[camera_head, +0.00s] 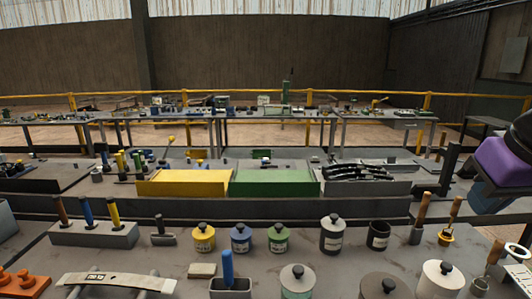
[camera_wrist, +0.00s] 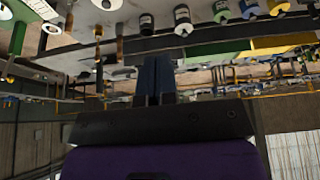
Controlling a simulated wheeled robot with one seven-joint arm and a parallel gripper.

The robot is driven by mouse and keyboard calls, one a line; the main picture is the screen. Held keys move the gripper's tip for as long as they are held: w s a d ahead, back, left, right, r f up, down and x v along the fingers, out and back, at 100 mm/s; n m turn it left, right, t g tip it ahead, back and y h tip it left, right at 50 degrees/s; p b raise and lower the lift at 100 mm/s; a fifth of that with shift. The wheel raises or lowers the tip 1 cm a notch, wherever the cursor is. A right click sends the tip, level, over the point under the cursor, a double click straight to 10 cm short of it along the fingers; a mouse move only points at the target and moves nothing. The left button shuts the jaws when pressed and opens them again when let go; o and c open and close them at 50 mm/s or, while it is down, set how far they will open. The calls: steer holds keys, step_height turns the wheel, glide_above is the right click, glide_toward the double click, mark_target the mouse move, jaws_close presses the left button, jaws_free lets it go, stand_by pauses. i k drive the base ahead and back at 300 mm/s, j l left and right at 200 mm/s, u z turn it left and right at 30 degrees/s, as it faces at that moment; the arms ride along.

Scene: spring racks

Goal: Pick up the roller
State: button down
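I cannot clearly tell which item is the roller. A wooden-handled tool with a yellow lower part (camera_head: 446,237) stands at the right of the near bench in the head view. Another wooden-handled tool (camera_head: 494,254) with a grey lower end leans nearer the front right corner. Either could be it. My gripper (camera_wrist: 154,60) shows in the wrist view with its two dark fingers together and nothing visible between them. Its purple body (camera_head: 503,162) is at the right edge of the head view, raised above the bench and apart from these tools.
The near bench (camera_head: 130,262) holds lidded yellow (camera_head: 204,238), blue (camera_head: 241,239) and green (camera_head: 278,239) jars, other pots, a block of coloured handles (camera_head: 95,234) and a blue-handled tool (camera_head: 228,268). Yellow (camera_head: 183,184) and green (camera_head: 273,183) bins stand behind.

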mark_target(227, 255)
steer(key=k+j+u, duration=0.15)
steer(key=j+u, duration=0.2)
steer(key=u, duration=0.25)
steer(key=k+j+u, duration=0.1)
steer(key=u, duration=0.35)
steer(key=j+u, duration=0.3)
steer(key=u, duration=0.15)
